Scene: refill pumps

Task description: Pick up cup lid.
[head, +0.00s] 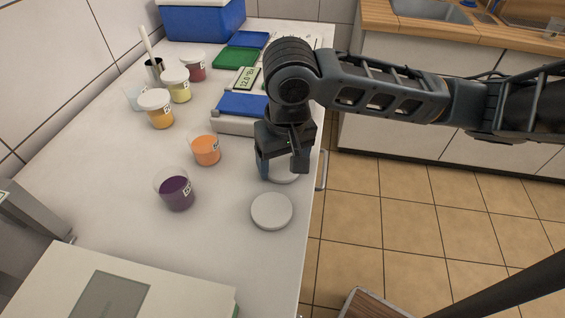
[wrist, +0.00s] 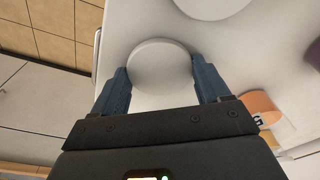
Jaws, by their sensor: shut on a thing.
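A round white cup lid (wrist: 160,67) is between the two fingers of my gripper (wrist: 163,85) in the wrist view. The fingers are shut on its sides. In the head view my gripper (head: 284,172) is low over the counter's right edge, and the held lid (head: 284,179) is mostly hidden beneath it. A second white lid (head: 271,211) lies flat on the counter just in front of the gripper; part of it also shows at the top of the wrist view (wrist: 212,5). I cannot tell whether the held lid touches the counter.
Open cups with orange (head: 206,150) and purple (head: 175,191) contents stand left of the gripper. Several lidded cups (head: 160,113) stand farther back. A scale with a blue top (head: 243,105) is behind the gripper. A pale box (head: 60,275) fills the near left. The counter's middle is bare.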

